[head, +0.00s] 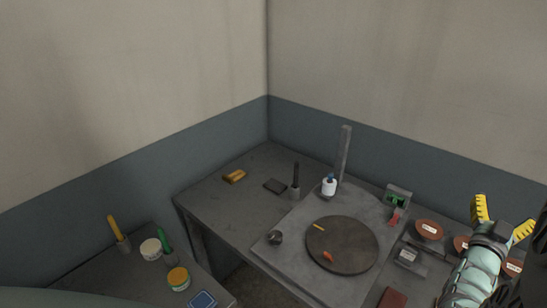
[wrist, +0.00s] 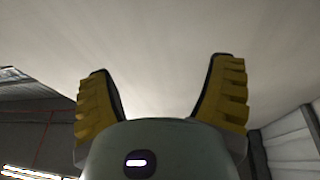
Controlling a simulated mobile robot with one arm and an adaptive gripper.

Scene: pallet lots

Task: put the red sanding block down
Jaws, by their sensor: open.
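A dark red block (head: 392,299), likely the red sanding block, lies on the grey workbench at the bottom edge of the head view, partly cut off. A smaller red item (head: 395,216) stands by a small grey device with a green display; I cannot tell what it is. My gripper (head: 502,218) is raised at the right of the head view, its yellow fingers spread and pointing up. In the wrist view my gripper (wrist: 162,88) is open with nothing between its fingers, facing the ceiling.
A round dark turntable (head: 342,246) sits on a grey plate (head: 290,225) with an upright post (head: 344,155). Several brown discs, one of them here (head: 428,230), lie near my gripper. A yellow block (head: 234,176) lies at the back left. A lower side table (head: 100,277) holds tubs and tools.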

